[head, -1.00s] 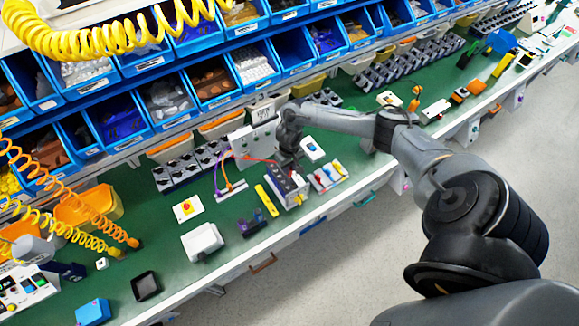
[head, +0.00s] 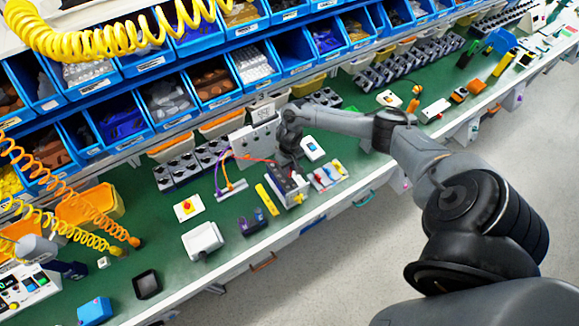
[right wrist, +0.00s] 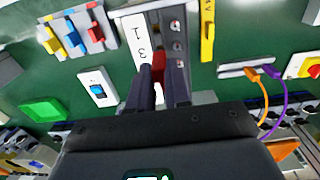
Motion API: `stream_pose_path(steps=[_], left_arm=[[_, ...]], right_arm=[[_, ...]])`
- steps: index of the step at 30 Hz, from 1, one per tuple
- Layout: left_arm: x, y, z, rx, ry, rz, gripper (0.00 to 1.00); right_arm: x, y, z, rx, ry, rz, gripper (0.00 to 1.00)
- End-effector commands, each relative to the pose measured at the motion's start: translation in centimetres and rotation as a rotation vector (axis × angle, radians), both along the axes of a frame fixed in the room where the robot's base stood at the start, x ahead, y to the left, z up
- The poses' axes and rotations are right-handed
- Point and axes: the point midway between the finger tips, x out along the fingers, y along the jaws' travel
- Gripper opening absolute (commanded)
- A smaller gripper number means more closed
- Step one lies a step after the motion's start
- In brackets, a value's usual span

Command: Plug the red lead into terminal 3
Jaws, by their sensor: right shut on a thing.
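The terminal block (head: 287,190) is a grey box on the green bench. In the right wrist view its pale face (right wrist: 137,40) carries the labels 1 and 3, beside a row of round sockets (right wrist: 177,47). My right gripper (right wrist: 159,82) is over the block, with its dark fingers shut on the red plug of the red lead (right wrist: 158,66). The plug shows between the fingertips, near the label 3. Its tip is hidden, so I cannot tell whether it is in a socket. The lead's wire (head: 255,159) runs left in the head view. My left gripper is not in view.
A rack with orange and purple leads (head: 231,189) stands left of the block. A yellow bar (head: 267,199) lies beside it. A panel of coloured switches (head: 327,176) is close on the right. A white upright panel (head: 250,145) stands behind. Blue bins line the back.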

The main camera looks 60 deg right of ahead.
Motion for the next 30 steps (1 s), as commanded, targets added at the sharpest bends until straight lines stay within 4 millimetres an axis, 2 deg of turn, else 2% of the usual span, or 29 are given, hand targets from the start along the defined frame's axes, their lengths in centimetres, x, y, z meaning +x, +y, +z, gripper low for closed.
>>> stream_pose_path(steps=[22, 23, 24, 28, 30], left_arm=[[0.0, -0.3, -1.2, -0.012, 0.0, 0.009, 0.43], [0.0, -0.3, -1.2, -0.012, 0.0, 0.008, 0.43], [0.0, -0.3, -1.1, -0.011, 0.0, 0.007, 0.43], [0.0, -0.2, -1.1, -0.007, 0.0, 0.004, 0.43], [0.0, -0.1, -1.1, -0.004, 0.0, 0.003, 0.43]], right_arm=[[0.0, 0.0, -2.3, 0.0, 0.0, 0.0, 0.0], [0.0, 0.0, -2.2, 0.0, 0.0, 0.0, 0.19], [0.0, 0.0, -2.2, 0.0, 0.0, 0.0, 0.25], [0.0, 0.0, -2.2, 0.0, 0.0, 0.0, 0.45], [0.0, 0.0, -2.2, 0.0, 0.0, 0.0, 0.48]])
